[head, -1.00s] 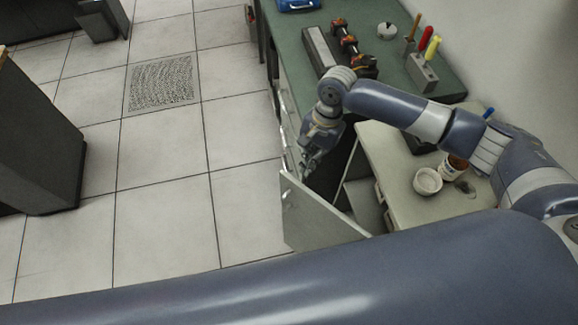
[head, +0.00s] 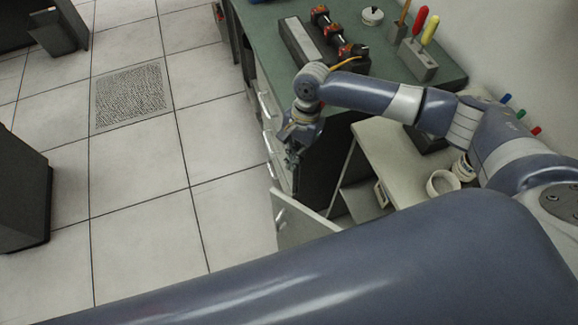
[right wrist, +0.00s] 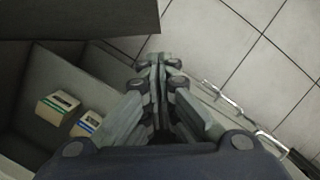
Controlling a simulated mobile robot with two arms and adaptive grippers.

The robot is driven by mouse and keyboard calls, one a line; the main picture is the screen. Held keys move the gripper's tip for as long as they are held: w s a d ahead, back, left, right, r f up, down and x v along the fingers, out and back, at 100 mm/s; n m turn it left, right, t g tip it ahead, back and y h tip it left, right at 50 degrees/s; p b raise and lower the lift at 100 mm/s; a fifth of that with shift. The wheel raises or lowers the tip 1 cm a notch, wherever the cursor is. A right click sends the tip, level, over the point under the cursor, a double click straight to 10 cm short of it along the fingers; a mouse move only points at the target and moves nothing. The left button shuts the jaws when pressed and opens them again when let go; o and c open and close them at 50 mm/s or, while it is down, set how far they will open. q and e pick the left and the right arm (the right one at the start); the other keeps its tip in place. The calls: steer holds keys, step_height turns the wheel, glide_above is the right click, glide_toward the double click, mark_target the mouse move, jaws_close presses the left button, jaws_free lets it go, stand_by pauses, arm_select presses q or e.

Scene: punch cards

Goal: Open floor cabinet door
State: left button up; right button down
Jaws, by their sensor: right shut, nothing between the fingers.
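The pale floor cabinet door (head: 302,224) stands swung out from the cabinet, below the light worktop in the head view. A small handle shows on its face. The cabinet's inside is partly visible behind it; its lower part is hidden by my arm. My right gripper (head: 292,156) is shut and empty, above and beyond the door's far edge, in front of the dark gap beside the drawers. In the right wrist view its fingertips (right wrist: 159,60) meet. My left gripper is not in view.
A green bench (head: 262,22) carries tools and a block with screwdrivers (head: 417,62). Drawers (head: 268,105) with bar handles are below it. A white cup (head: 442,184) stands on the light worktop. In the right wrist view, small boxes (right wrist: 57,107) sit in a compartment. Tiled floor at left is open.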

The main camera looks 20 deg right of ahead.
steer(key=s+a+f+p, duration=0.2)
steer(key=s+a+f, duration=0.2)
steer(key=f, duration=0.4)
steer(key=shift+a+p, duration=0.35)
